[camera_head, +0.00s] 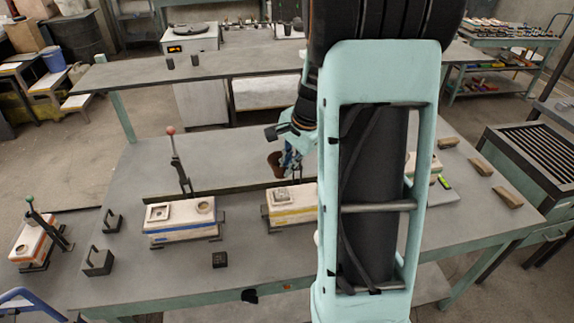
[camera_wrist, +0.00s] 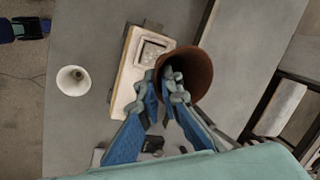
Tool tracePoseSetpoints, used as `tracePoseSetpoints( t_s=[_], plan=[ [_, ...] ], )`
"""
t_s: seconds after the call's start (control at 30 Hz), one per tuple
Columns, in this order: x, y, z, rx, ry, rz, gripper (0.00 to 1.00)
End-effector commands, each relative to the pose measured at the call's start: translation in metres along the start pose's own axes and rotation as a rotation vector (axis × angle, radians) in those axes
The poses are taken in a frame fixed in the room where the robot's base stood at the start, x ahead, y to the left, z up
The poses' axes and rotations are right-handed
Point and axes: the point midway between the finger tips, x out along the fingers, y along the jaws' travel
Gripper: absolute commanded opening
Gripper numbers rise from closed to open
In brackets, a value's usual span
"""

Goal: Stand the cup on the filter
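A reddish-brown cup (camera_wrist: 203,62) is held by its wall in my gripper (camera_wrist: 163,76). One finger appears inside the mouth and the other outside. In the head view the cup (camera_head: 274,160) hangs in the air, above and behind the yellow-striped mould (camera_head: 292,215), beside my gripper (camera_head: 287,160). A pale square filter (camera_head: 281,194) lies in a recess on top of that mould. In the wrist view the filter (camera_wrist: 151,52) shows left of the cup, and the cup overlaps its edge. My arm hides the mould's right end in the head view.
A blue-striped mould (camera_head: 180,232) stands to the left, with a red-knobbed lever (camera_head: 178,160) behind it. A small black block (camera_head: 219,260) lies in front. A white cone-shaped thing (camera_wrist: 73,80) stands on the table. Brown blocks (camera_head: 480,166) lie at the right.

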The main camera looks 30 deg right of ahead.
Motion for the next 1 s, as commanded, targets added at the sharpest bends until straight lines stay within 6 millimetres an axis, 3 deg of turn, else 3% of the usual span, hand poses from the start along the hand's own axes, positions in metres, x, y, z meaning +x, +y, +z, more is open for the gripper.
tracePoseSetpoints(
  t_s=[0.5,1.0],
  plan=[
    [0.049,0.015,0.001,0.001,0.0,-0.001,0.0],
    [0.053,0.017,0.001,0.0,0.0,-0.001,0.0]
  ],
)
